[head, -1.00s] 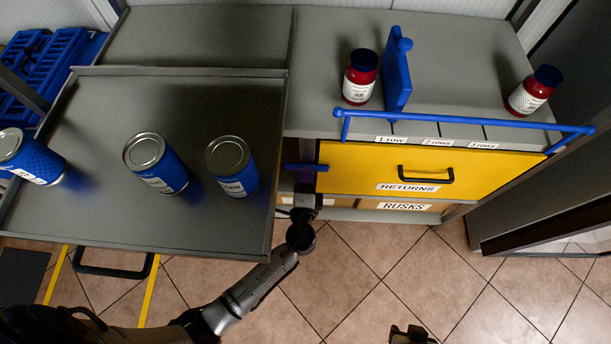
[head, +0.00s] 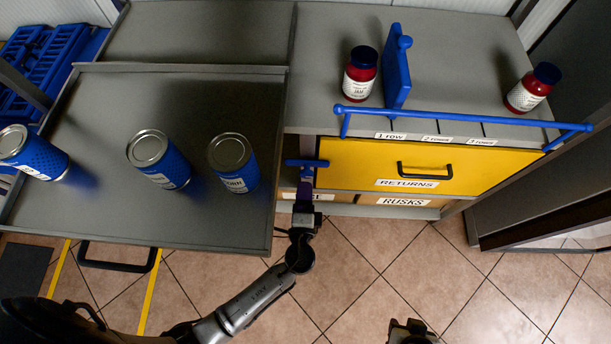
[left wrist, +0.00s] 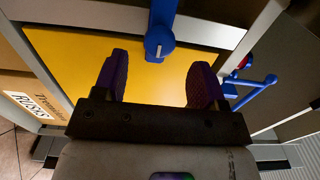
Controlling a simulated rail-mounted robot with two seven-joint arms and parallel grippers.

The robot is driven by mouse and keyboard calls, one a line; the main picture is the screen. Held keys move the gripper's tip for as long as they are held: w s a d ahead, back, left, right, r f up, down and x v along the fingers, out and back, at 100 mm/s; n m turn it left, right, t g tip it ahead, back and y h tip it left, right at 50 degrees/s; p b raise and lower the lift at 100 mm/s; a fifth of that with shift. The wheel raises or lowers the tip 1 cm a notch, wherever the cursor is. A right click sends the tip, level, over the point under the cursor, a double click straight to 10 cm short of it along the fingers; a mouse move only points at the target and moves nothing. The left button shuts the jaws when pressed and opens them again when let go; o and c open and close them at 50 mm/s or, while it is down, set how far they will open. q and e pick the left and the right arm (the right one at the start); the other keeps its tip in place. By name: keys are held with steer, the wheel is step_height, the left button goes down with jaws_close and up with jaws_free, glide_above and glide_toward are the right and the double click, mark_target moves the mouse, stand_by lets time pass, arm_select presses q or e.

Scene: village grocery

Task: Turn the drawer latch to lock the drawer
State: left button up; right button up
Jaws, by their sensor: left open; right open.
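The yellow drawer (head: 350,165), labelled RETURNS, looks shut in the cabinet front. The blue latch (head: 307,163) is at the drawer's left edge, its bar lying roughly level in the head view and reaching over the drawer front. My left gripper (head: 304,188) is open and empty just below the latch. In the left wrist view, the latch's round hub (left wrist: 159,45) shows between and beyond the two purple fingers (left wrist: 160,85), apart from them; its arm runs out of the top of the picture. My right gripper (head: 408,328) is at the bottom edge, its fingers mostly cut off.
A blue rail (head: 460,118) runs above the drawer. Two red jars (head: 359,77) (head: 532,88) and a blue upright divider (head: 397,70) stand on the counter. A grey tray surface (head: 100,105) with three blue cans is left of the latch. The tiled floor is clear.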

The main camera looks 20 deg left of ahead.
arm_select(q)
steer(key=v, duration=0.7)
steer(key=shift+s+p, duration=0.35)
steer(key=shift+p, duration=0.1)
steer(key=shift+d, duration=0.15)
